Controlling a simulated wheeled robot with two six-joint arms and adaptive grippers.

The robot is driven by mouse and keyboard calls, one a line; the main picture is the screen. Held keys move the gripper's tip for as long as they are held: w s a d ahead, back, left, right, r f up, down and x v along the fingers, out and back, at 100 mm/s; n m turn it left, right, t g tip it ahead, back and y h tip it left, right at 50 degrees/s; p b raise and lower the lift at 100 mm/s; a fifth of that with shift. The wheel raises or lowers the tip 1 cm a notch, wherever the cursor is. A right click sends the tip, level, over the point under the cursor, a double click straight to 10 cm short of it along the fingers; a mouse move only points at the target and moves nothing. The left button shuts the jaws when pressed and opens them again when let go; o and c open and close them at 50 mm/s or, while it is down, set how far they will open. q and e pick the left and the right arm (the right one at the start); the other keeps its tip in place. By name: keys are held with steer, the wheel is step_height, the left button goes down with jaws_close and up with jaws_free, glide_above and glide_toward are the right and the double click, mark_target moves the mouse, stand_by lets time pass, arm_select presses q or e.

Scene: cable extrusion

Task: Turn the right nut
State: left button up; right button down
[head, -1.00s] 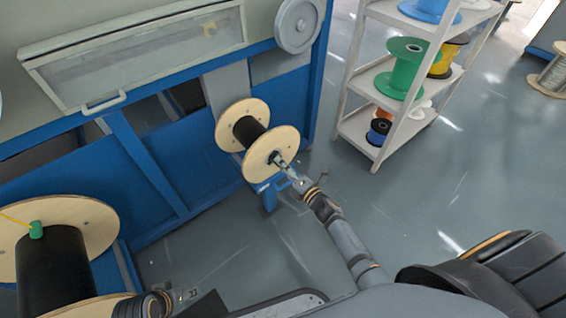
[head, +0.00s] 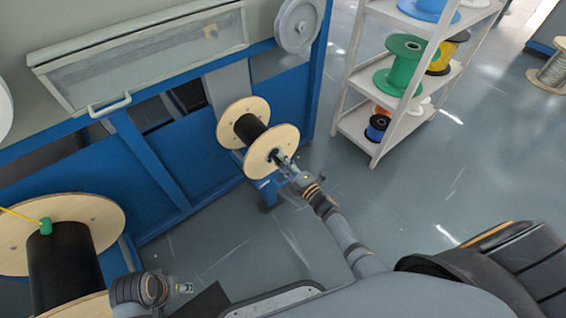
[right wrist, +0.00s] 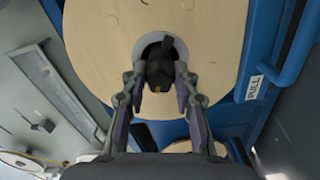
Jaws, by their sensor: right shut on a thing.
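The right nut (right wrist: 160,66) is a dark piece at the hub of a wooden spool flange (right wrist: 95,45), centred in the right wrist view. My right gripper (right wrist: 158,88) is shut on it, with one finger on each side; they partly hide it. In the head view my right gripper (head: 280,159) is at the front hub of the small spool (head: 251,130), which has pale wooden flanges and a black core. The nut is too small to make out there. My left gripper (head: 185,288) is low at the left, apart from the large spool; its opening is too small to judge.
The blue machine frame (head: 160,165) is behind the spools. A white rack (head: 352,125) with coloured reels stands at the right. Floor between is clear.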

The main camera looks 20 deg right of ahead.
steer(key=shift+s+f, duration=0.1)
steer(key=c, duration=1)
jaws_free()
steer(key=v, duration=1.2)
steer(key=shift+a, duration=0.15)
